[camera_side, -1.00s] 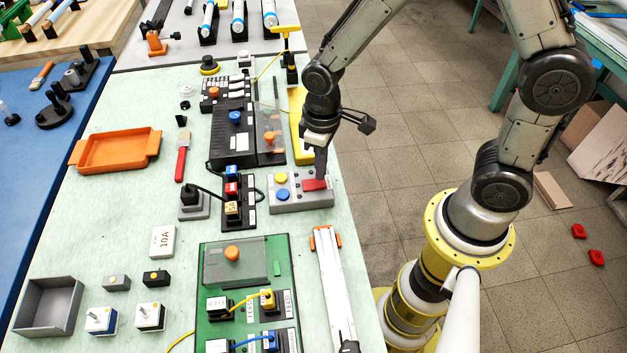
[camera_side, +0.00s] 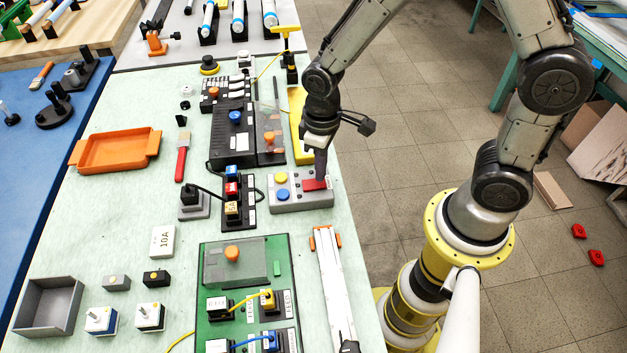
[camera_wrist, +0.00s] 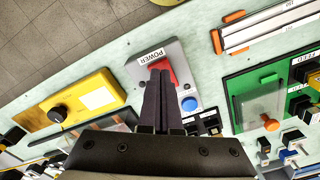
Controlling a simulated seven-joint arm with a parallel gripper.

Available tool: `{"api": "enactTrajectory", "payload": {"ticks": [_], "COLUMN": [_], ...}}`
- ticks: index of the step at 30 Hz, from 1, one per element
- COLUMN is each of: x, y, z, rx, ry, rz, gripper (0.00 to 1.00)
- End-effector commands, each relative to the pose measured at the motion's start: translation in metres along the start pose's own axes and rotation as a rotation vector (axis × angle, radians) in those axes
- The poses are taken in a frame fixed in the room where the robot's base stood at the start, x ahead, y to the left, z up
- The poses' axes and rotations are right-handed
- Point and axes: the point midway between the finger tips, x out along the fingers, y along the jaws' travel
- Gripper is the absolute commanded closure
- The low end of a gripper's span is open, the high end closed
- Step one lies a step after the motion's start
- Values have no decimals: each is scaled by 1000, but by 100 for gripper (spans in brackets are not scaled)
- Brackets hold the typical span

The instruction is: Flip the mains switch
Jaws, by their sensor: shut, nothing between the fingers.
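The mains switch is a red rocker (camera_side: 314,184) on a grey box (camera_side: 300,203), which also carries a yellow and a blue button. In the wrist view the red rocker (camera_wrist: 163,68) shows beside a label reading POWER (camera_wrist: 151,56). My gripper (camera_side: 320,176) is shut and empty, pointing down with its fingertips at the red rocker. In the wrist view the shut fingers (camera_wrist: 160,75) overlap the rocker and hide part of it. I cannot tell whether the tips touch it or which way it is tipped.
A black block with coloured plugs (camera_side: 238,212) stands just left of the grey box. A yellow box (camera_side: 298,125) lies behind my gripper. A white rail (camera_side: 333,285) and a green board (camera_side: 247,290) lie in front. An orange tray (camera_side: 117,151) is far left.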

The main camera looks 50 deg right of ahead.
Motion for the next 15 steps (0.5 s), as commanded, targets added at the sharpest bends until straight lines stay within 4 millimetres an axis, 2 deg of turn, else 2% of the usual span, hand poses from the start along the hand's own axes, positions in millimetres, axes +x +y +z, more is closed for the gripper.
{"api": "enactTrajectory", "payload": {"ticks": [15], "x": [7], "y": [0], "z": [0], "rx": [0], "ry": [-1], "rz": [0], "gripper": [100]}}
